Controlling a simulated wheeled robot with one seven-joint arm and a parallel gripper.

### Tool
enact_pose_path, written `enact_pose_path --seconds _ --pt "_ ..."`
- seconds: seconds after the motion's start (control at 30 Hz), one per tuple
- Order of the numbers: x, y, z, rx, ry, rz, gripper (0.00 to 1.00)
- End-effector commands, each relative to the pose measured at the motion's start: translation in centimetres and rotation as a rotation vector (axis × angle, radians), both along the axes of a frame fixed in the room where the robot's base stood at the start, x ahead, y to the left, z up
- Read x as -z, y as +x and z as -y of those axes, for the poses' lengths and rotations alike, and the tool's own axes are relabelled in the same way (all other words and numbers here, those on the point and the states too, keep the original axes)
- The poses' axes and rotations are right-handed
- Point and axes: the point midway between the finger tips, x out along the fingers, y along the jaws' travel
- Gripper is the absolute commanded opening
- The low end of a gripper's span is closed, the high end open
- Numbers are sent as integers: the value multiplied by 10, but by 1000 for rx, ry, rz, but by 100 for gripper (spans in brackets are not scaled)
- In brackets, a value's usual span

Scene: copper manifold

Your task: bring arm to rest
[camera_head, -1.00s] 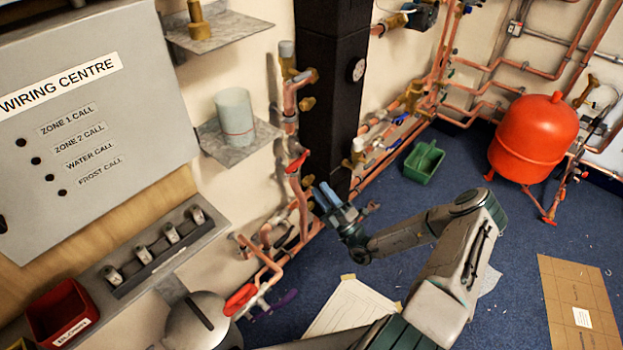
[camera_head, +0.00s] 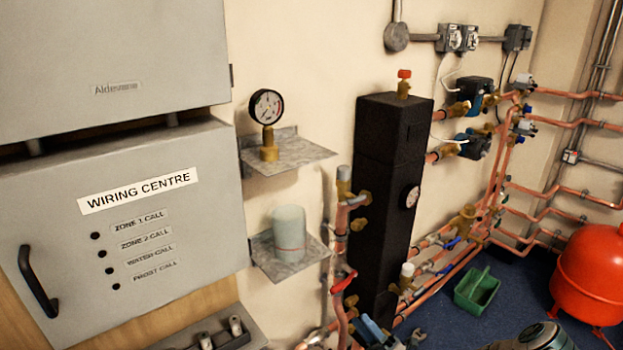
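My gripper (camera_head: 374,330) shows at the bottom edge of the head view, low in front of the copper pipes and the foot of the black column. Whether the fingers are apart or closed cannot be made out, and I see nothing clearly held. A rounded joint of my arm (camera_head: 540,338) shows at the bottom right. The rest of the arm is below the picture.
A black column (camera_head: 385,200) stands near the gripper, with copper pipes (camera_head: 340,290) beside it. Shelves hold a pressure gauge (camera_head: 267,120) and a pale cylinder (camera_head: 288,235). A green tray (camera_head: 477,290) and red vessel (camera_head: 595,275) stand right, on blue floor.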

Motion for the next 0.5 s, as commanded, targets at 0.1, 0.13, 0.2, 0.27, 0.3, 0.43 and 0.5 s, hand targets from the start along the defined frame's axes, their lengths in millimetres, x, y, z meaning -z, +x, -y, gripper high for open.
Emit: enact_pose_path --seconds 0.1,0.13,0.2,0.27,0.3,0.43,0.5 --pt "-29 -12 -25 -114 -183 100 36" --pt "-35 -16 -31 -142 -230 129 36" --pt "-48 -26 -44 -208 -337 198 36" --pt "-58 -36 -54 -264 -426 260 36" --pt "-64 -42 -59 -300 -483 304 36" --pt "-82 -65 -75 -417 -663 455 36" --pt "-92 -77 -80 -478 -754 541 36"
